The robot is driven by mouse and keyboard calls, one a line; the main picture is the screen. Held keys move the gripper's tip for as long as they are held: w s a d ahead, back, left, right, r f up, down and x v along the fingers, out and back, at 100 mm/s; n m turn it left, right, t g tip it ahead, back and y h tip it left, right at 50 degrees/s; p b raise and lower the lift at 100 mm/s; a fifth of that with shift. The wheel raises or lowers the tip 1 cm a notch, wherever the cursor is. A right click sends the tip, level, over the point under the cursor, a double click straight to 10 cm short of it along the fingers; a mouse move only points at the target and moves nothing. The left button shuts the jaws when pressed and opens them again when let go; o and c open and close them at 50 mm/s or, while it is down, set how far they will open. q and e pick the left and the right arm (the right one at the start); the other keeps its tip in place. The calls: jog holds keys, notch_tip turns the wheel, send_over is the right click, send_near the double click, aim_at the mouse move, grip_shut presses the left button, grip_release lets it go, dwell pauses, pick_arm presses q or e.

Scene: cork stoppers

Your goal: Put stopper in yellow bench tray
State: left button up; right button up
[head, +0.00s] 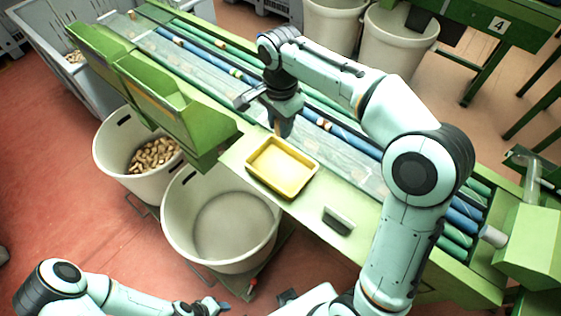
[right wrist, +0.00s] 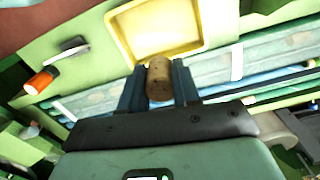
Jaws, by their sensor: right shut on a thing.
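The yellow bench tray (head: 281,170) lies on the green ledge beside the conveyor and looks empty. It also shows at the top of the right wrist view (right wrist: 160,30). My right gripper (head: 283,131) is just behind the tray's far edge in the head view, above the conveyor side.
A dark grey block (head: 338,221) lies on the ledge right of the tray. Below the ledge stand a white bin of corks (head: 110,150) and an empty-looking white bin (head: 235,225). Green chutes (head: 150,88) rise to the left. Loose corks lie on the conveyor lanes.

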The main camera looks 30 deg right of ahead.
jog(key=b, duration=0.1)
send_over(280, 170)
notch_tip(280, 170, down, 10)
jog(key=f, duration=0.1)
pick_arm(q)
jog(key=shift+s+f+b, duration=0.25)
jog(key=shift+s+f, duration=0.25)
jog(key=shift+f, duration=0.25)
jog(key=shift+s+f+b, duration=0.2)
jog(key=shift+s+f, duration=0.3)
jog(key=shift+f, duration=0.2)
pick_arm(e)
jog(key=shift+d+f, duration=0.1)
jog(key=shift+f, duration=2.9)
jog(key=shift+f, duration=0.2)
pick_arm(q)
jog(key=shift+s+f, duration=0.1)
jog(key=shift+f, duration=0.05)
pick_arm(e)
jog(key=o, duration=1)
jog(key=shift+r, duration=0.3)
pick_arm(q)
jog(key=shift+w+r+p, duration=0.65)
jog(key=shift+r+p, duration=0.05)
jog(key=shift+r, duration=0.3)
pick_arm(e)
notch_tip(280, 170, up, 12)
jog(key=shift+f, duration=0.1)
